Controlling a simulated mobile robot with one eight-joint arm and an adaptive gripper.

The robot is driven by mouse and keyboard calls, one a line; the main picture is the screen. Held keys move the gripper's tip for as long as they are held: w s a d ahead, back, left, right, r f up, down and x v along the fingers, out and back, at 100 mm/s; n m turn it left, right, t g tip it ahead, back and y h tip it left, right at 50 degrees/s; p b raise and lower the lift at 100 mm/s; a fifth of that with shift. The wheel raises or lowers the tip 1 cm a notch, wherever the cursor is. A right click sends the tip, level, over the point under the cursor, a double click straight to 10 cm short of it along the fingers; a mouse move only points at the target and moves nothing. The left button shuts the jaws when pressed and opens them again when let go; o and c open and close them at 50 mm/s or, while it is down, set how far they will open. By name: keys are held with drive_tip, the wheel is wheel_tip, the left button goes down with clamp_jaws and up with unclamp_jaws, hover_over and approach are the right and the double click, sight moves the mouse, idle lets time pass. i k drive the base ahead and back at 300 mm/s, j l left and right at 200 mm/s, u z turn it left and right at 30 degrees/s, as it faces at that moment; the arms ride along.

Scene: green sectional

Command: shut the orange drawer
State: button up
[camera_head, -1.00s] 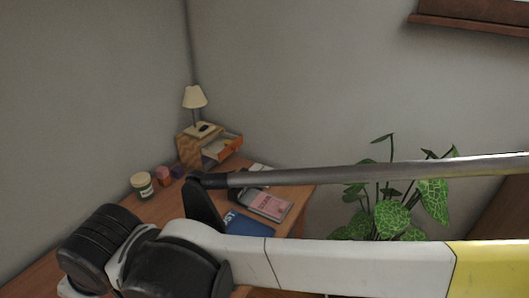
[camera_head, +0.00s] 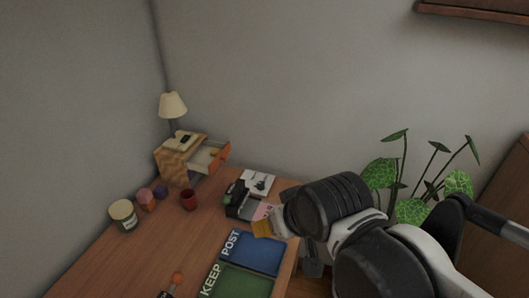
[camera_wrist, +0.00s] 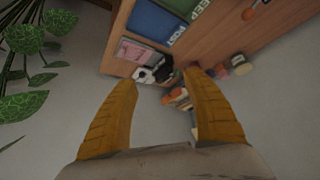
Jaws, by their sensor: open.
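The orange drawer (camera_head: 222,155) is pulled out to the right of a small wooden cabinet (camera_head: 178,164) at the back of the desk, below a lamp. Its pale inside shows, with something small and yellow in it. My gripper (camera_head: 262,228) shows over the desk's right part, well to the front right of the drawer and apart from it. In the wrist view my gripper (camera_wrist: 160,76) has its two yellow fingers spread, with nothing held. Small orange and pale shapes show beyond the fingers there, too small to name surely.
A black object (camera_head: 238,199), a red cup (camera_head: 189,200), a green-labelled jar (camera_head: 123,216) and small blocks stand on the desk (camera_head: 150,250). Blue (camera_head: 252,252) and green (camera_head: 240,282) trays lie nearer. The lamp (camera_head: 173,105) stands behind the cabinet. A leafy plant (camera_head: 410,210) is at right.

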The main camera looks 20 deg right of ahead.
sight(200, 160)
drive_tip(key=i+l+z, duration=0.65)
drive_tip(key=i, duration=0.15)
